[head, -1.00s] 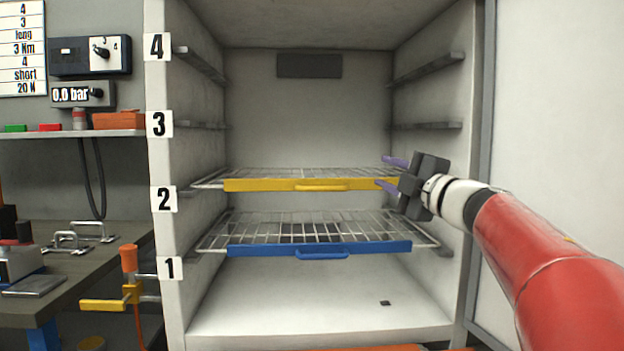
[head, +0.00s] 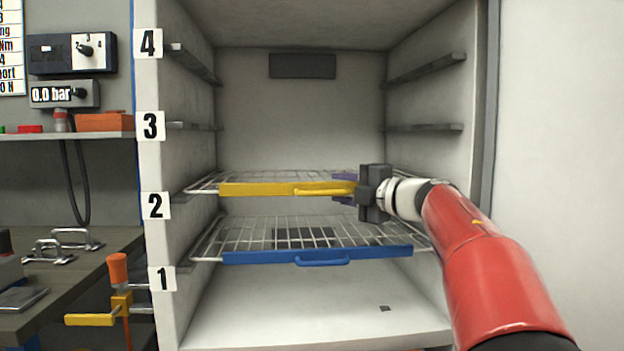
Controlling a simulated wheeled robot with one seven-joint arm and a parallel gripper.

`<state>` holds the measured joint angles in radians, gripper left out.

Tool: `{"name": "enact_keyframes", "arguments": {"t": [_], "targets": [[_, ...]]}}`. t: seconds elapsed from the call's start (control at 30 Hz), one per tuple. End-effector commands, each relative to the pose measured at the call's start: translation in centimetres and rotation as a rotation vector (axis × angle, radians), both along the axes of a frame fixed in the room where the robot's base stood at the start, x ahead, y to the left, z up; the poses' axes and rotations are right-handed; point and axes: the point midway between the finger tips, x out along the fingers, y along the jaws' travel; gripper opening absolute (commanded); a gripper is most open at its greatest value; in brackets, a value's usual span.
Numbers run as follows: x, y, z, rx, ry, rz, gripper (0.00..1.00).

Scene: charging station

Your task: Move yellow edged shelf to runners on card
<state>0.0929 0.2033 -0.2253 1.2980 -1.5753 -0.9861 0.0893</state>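The yellow edged shelf (head: 255,189), a wire rack with a yellow front bar and handle, rests level on the runners at label 2 (head: 155,205). My gripper (head: 345,190) is at the right part of its front, with purple fingertips above and below the yellow handle end. The fingers look apart; I cannot tell if they touch it. My gripper hides the right end of the bar. The card (head: 10,45) at the top left is cut off by the picture edge; "Nm", "4", "ort" and "0 N" show.
A blue edged shelf (head: 240,257) sits just below, near label 1 (head: 161,279). The runners at label 3 (head: 195,126) and label 4 (head: 195,62) are empty. A bench (head: 95,270) with clamps stands left; an open door (head: 560,130) is at the right.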

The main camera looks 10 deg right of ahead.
Motion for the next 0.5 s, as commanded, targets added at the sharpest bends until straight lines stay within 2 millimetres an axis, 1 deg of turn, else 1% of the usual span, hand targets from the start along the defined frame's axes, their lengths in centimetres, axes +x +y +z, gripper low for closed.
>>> {"name": "enact_keyframes", "arguments": {"t": [0.13,0.17,0.4,0.5], "targets": [[-0.01,0.0,0.03,0.001,-0.001,0.0,0.33],[-0.02,-0.01,0.03,0.001,-0.001,0.0,0.31],[-0.03,-0.03,0.02,0.001,-0.001,-0.001,0.0],[-0.03,-0.04,0.01,0.001,-0.001,-0.001,0.0]]}}
